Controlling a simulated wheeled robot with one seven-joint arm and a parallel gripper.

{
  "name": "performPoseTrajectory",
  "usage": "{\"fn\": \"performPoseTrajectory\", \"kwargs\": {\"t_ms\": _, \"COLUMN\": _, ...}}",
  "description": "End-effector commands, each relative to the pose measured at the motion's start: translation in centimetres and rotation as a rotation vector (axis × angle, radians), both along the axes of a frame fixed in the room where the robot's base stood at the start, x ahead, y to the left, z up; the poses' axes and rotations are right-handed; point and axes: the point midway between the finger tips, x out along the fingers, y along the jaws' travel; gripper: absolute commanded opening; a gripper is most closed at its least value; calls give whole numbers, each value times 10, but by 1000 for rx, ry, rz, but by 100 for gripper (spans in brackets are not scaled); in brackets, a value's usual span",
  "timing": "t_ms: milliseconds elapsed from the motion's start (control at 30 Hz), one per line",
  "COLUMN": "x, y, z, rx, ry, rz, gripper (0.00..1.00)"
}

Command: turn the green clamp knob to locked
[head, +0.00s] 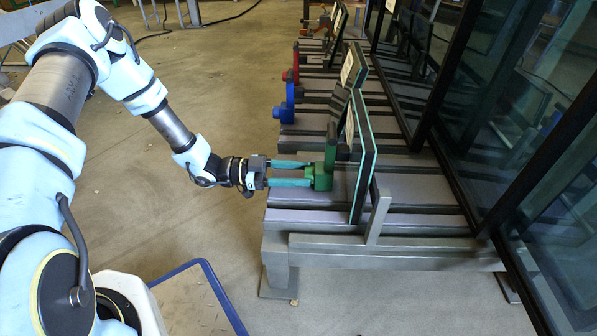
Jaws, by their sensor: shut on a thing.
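The green clamp knob (323,178) is at the near left side of the slatted rack, in front of an upright framed panel (363,150). A green upright piece (331,145) rises just behind it. My gripper (311,174) reaches in from the left, level, with its two teal fingers on either side of the knob. It is shut on the green clamp knob. The fingertips partly cover the knob, and I cannot tell its exact turn angle.
A blue clamp (287,103) and a red clamp (294,65) stand farther back along the rack's left edge. Large dark-framed glass panes (480,90) lean at the right. The rack's grey metal frame (390,252) ends at the front. The concrete floor to the left is mostly free.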

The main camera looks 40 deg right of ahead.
Motion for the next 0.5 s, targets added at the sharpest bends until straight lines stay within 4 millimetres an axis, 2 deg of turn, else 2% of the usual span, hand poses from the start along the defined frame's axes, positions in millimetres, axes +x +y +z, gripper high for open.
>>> {"fn": "performPoseTrajectory", "kwargs": {"t_ms": 500, "x": -1, "y": 1, "z": 0, "rx": -241, "ry": -296, "rz": -1, "gripper": 0}}
